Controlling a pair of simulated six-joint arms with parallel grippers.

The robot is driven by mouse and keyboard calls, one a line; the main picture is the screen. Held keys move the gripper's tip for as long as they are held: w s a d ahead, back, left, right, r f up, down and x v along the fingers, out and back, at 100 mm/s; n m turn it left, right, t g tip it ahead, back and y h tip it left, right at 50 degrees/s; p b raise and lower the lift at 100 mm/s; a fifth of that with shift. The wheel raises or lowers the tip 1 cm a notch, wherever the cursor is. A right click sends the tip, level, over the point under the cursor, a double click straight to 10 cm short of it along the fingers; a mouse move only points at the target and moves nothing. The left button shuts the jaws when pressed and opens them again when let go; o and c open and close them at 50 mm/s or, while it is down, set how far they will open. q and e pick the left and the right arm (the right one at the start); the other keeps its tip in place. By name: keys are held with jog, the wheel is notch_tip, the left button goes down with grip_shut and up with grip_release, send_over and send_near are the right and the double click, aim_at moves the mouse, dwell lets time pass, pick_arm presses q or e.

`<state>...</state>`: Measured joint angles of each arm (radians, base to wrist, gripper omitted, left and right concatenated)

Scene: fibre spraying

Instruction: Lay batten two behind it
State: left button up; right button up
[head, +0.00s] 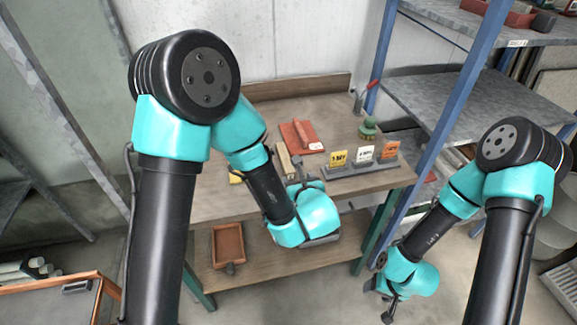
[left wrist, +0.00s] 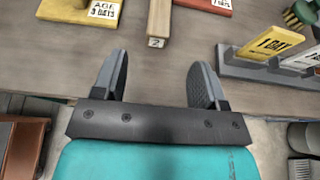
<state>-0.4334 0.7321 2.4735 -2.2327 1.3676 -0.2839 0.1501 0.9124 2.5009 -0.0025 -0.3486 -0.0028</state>
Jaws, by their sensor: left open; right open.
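Batten two (left wrist: 159,22), a pale wooden strip with a "2" label on its near end, lies on the bench top in the left wrist view. It also shows in the head view (head: 284,158), partly hidden by my left arm. My left gripper (left wrist: 158,72) is open and empty; the batten's near end lies just beyond its fingertips, between them. In the head view my left gripper (head: 298,172) is over the front of the bench, its fingers partly hidden. My right gripper (head: 389,309) hangs open and empty, low at the right, away from the bench.
A red board (head: 298,134) and a yellow board (left wrist: 82,10) labelled 3 days flank the batten. A card rack (head: 358,170) and a green-topped object (head: 368,128) stand at the right of the bench. A blue-posted shelf (head: 438,100) rises at the right.

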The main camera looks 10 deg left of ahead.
pick_arm(q)
jog(key=v, duration=0.4)
jog(key=shift+s+d+r, duration=0.2)
jog(key=shift+d, duration=0.2)
jog(key=shift+w, duration=0.1)
send_near(289, 167)
jog(key=x, duration=0.5)
jog(key=shift+w+d, duration=0.1)
jog(key=shift+w, duration=0.25)
jog(key=shift+a+x, duration=0.15)
jog(key=shift+x, duration=1.15)
jog(key=shift+a+x, duration=0.15)
jog(key=shift+x, duration=1.1)
jog(key=shift+s+f, duration=0.15)
jog(key=shift+c, duration=0.4)
